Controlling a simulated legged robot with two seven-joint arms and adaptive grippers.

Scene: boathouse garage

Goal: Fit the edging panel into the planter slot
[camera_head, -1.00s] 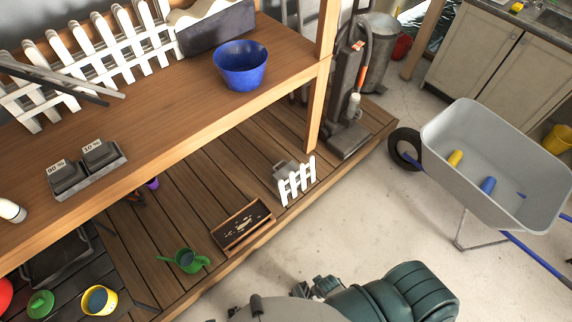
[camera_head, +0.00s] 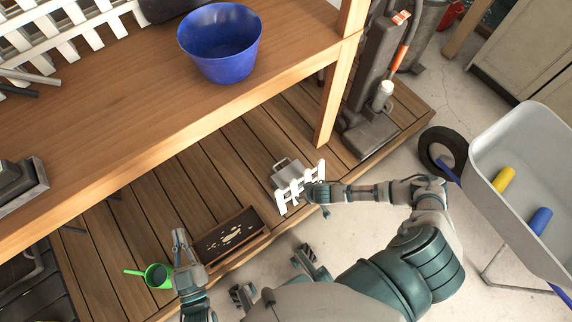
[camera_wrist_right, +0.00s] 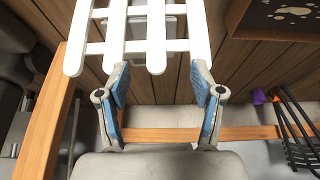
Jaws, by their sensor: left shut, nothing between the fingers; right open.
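A small white picket edging panel (camera_head: 297,186) stands on the lower wooden deck, with a grey box-like object (camera_head: 285,171) close behind it. My right gripper (camera_head: 313,188) is at the panel's right side. In the right wrist view the right gripper (camera_wrist_right: 160,82) is open, its blue-padded fingertips spread at the picket ends of the panel (camera_wrist_right: 155,35), one picket between them. I cannot tell whether they touch. I cannot make out a planter slot.
A blue bowl (camera_head: 220,55) sits on the upper shelf, whose post (camera_head: 335,95) rises behind the panel. A vacuum cleaner (camera_head: 370,125) and wheelbarrow (camera_head: 520,130) stand right.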

